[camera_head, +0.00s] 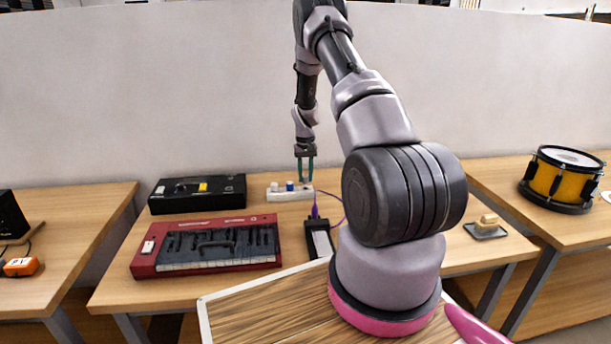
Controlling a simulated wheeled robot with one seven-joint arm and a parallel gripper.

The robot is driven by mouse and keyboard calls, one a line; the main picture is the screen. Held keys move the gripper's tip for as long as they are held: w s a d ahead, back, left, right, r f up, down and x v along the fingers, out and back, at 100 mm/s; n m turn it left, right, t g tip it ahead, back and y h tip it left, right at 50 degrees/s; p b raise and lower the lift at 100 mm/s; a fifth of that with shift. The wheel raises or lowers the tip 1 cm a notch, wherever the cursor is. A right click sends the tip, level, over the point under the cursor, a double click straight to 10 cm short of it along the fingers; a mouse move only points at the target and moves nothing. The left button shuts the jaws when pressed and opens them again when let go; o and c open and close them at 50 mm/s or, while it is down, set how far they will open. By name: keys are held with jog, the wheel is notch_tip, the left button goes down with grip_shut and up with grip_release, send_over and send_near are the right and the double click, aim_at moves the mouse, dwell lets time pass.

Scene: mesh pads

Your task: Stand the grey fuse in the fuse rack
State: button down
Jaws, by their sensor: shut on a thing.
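The fuse rack (281,195) is a small white block near the back of the middle table. A blue fuse (289,186) stands in it, with a small pale piece (274,187) to its left. My gripper (305,181) points straight down over the right end of the rack, with its teal fingertips close to the rack's top. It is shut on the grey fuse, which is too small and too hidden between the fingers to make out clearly. I cannot tell whether the fuse touches the rack.
A black device (197,193) lies left of the rack, and a red keyboard (206,246) in front of it. A black box with a purple cable (319,240) stands in front of the rack. My arm hides the table's right part. A yellow drum (561,180) stands far right.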

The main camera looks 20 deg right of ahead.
aim_at(306, 175)
jog(key=shift+f, duration=1.2)
jog(key=c, duration=0.5)
grip_release()
notch_tip(306, 175, up, 11)
jog(key=shift+f, duration=0.15)
